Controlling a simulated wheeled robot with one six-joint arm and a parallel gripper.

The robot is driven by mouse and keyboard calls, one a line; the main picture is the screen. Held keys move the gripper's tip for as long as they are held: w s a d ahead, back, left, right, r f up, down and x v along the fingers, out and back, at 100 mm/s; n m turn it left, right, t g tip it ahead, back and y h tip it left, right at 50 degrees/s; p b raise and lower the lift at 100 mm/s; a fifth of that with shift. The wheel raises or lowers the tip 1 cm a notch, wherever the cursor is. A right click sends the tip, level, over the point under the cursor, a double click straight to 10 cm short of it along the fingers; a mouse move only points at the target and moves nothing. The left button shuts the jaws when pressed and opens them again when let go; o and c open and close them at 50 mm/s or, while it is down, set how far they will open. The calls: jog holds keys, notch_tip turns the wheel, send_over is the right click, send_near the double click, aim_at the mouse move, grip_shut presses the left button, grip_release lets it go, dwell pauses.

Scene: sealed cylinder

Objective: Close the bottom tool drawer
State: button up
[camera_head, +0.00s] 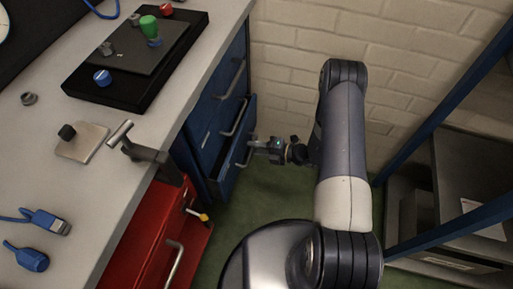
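A blue drawer cabinet (204,125) with several drawers stands under the workbench. Its lowest visible drawer (232,166) sticks out past the fronts above it. This drawer's metal handle (244,158) is on its right-hand front. My gripper (255,146) reaches in from the right and is at or very near this handle. I cannot tell whether it touches the handle. The fingers are small and partly merge with the drawer edge, so their opening cannot be read. The inside of the drawer is mostly hidden.
A red cabinet (145,232) with a handle stands nearer, with a yellow-tipped tool (203,217) at its side. The workbench (98,180) holds a vise, cables and a black tray. A brick wall (285,75) is behind; a blue-framed shelf (425,140) is right. Green floor (255,200) is clear between.

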aim_at(243, 145)
grip_shut()
dwell(0.3)
jog(key=x, duration=0.2)
jog(key=b+x, duration=0.1)
jog(key=shift+w+a+r, duration=0.2)
jog(key=shift+a+r, duration=0.15)
jog(key=shift+a, duration=0.05)
jog(key=shift+c, duration=0.7)
grip_release()
jog(key=shift+a, duration=0.15)
jog(key=shift+o, duration=0.7)
